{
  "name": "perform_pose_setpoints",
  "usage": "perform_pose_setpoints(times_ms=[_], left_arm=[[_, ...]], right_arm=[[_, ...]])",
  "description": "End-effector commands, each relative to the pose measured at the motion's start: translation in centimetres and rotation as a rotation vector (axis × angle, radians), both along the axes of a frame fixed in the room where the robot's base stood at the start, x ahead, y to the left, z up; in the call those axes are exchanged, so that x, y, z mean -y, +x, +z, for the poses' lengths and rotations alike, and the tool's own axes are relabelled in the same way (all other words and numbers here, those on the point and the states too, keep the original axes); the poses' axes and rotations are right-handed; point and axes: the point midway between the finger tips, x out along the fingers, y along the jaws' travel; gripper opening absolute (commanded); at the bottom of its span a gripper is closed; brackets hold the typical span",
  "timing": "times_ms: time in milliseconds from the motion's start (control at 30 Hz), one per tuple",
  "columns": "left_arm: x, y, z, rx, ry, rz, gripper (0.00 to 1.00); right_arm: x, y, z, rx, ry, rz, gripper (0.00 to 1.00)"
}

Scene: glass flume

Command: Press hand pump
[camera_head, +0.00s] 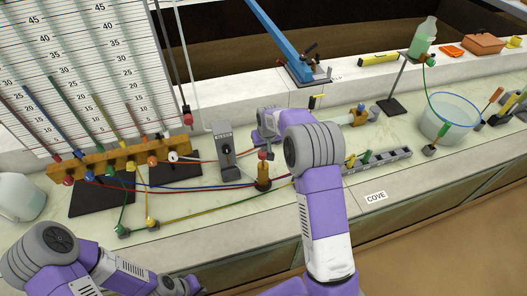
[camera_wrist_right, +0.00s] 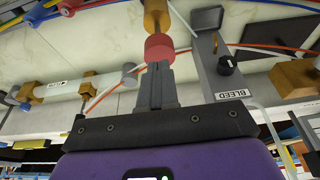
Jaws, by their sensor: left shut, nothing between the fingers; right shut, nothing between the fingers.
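The hand pump (camera_head: 263,182) is an orange-brown upright body with a red knob, standing on the bench in the middle of the head view. In the right wrist view its red knob (camera_wrist_right: 158,47) lies straight ahead of the fingertips. My right gripper (camera_head: 262,148) points down over the knob. In the wrist view the right gripper (camera_wrist_right: 157,66) is shut and empty, its tips at the knob; I cannot tell whether they touch. My left arm shows at the lower left of the head view, but its fingers are not visible.
A grey BLEED box (camera_head: 224,146) stands close beside the pump. Coloured tubes run from the yellow manifold (camera_head: 120,157) across the bench. A grey slotted block (camera_head: 376,161) lies to the right, with a clear bucket (camera_head: 449,121) farther right. The bench front near the COVE label (camera_head: 376,197) is clear.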

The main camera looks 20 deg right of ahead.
Motion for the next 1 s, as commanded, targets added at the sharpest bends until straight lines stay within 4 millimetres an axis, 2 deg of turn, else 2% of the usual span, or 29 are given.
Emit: perform_pose_setpoints(times_ms=[200, 400, 1000], left_arm=[[0.0, -0.1, -0.4, -0.001, 0.001, 0.001, 0.00], [0.0, 0.0, -0.5, -0.001, 0.001, 0.001, 0.00], [0.0, 0.0, -0.4, -0.001, 0.000, 0.001, 0.00]], right_arm=[[-0.2, -1.3, 4.4, 0.003, 0.001, 0.000, 0.00], [-0.2, -2.0, 6.5, 0.001, 0.000, 0.000, 0.00], [-0.2, -2.1, 7.0, 0.001, 0.000, 0.000, 0.00]])
